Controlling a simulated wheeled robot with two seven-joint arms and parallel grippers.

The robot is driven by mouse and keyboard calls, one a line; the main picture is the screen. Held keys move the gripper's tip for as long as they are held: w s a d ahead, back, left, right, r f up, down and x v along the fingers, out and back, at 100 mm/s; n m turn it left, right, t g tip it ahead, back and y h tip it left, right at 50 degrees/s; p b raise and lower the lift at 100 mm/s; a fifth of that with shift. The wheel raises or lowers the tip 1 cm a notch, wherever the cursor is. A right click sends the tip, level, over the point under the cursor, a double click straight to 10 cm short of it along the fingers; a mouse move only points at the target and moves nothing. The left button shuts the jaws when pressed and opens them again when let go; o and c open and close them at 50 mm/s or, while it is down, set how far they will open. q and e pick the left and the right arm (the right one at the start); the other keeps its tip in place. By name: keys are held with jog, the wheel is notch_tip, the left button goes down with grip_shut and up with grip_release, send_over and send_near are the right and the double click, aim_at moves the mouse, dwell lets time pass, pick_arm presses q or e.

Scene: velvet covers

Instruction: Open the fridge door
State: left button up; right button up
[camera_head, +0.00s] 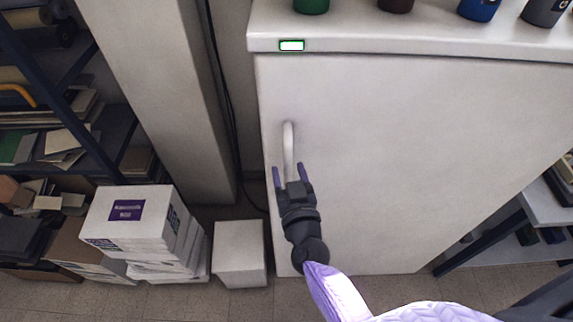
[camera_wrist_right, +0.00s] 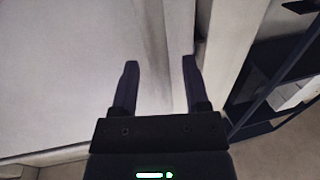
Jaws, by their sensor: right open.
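The white fridge (camera_head: 420,150) stands in front of me with its door shut. A pale vertical bar handle (camera_head: 288,136) is at the left side of the door. My right gripper (camera_head: 290,170) is open at the lower part of the handle, with one finger on each side of it in the head view. In the right wrist view the open fingers (camera_wrist_right: 160,64) point toward the door, and a pale upright shape, probably the handle, shows between them. Whether the fingers touch the handle cannot be told. My left gripper is not in view.
Several bottles stand on the fridge top (camera_head: 400,35). A white box (camera_head: 240,250) stands on the floor left of the fridge, beside stacked cartons (camera_head: 140,220). A dark shelf rack (camera_head: 70,110) is at the left and a table (camera_head: 545,205) at the right.

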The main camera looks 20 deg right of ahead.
jog(key=shift+w+d, duration=0.1)
jog(key=shift+w, duration=0.65)
grip_shut()
dwell(0.9)
